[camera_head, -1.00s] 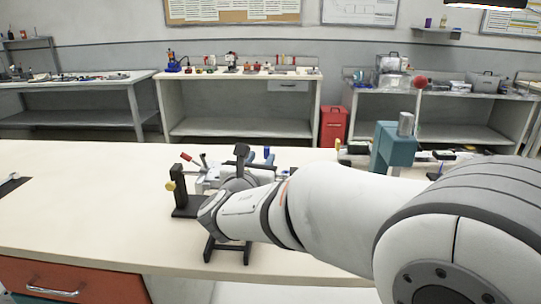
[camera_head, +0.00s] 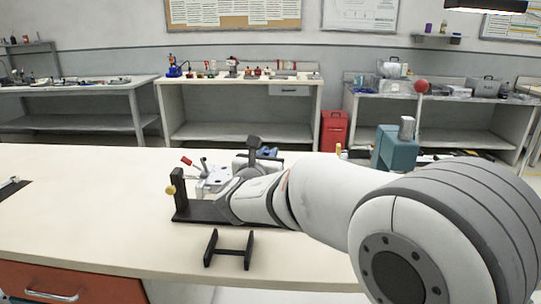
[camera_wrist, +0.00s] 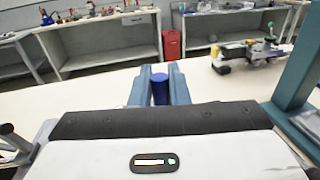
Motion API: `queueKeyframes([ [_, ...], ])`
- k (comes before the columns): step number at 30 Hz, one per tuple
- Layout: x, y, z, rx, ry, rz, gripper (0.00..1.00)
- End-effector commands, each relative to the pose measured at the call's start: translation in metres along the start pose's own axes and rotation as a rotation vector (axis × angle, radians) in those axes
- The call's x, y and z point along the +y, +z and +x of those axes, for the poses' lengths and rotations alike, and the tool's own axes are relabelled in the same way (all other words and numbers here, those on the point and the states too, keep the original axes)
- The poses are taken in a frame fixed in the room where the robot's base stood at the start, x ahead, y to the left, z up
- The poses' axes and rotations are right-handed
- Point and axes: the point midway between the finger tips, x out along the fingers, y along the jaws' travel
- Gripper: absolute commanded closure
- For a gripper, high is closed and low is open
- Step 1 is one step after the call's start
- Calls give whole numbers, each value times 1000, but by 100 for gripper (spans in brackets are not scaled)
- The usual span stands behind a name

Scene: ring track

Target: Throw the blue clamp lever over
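The blue clamp lever (camera_wrist: 159,91) shows in the wrist view as a short upright blue cylinder. It stands between the two fingers of my gripper (camera_wrist: 160,82) and fills the gap, with a finger against each side. My gripper appears shut on it. The lower end of the lever is hidden behind the gripper body. In the head view my arm covers the lever and the fingers. The fixture it seems to belong to shows only partly: a long dark base plate (camera_head: 200,212) and a black upright (camera_head: 179,188) with a yellow knob.
A black stand (camera_head: 229,250) sits near the table's front edge. A grey fixture with a red-tipped handle (camera_head: 205,178) stands behind the dark base. A teal block (camera_head: 397,150) with a metal cylinder stands to the right. The table's left part is mostly clear.

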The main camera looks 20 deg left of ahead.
Motion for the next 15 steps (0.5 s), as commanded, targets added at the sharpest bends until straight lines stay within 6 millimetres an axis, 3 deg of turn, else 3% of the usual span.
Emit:
queueKeyframes([
  [6,0,0,0,0,0,0,100],
  [7,-14,1,-1,0,-4,-1,100],
  [15,-4,-1,1,5,-3,32,100],
])
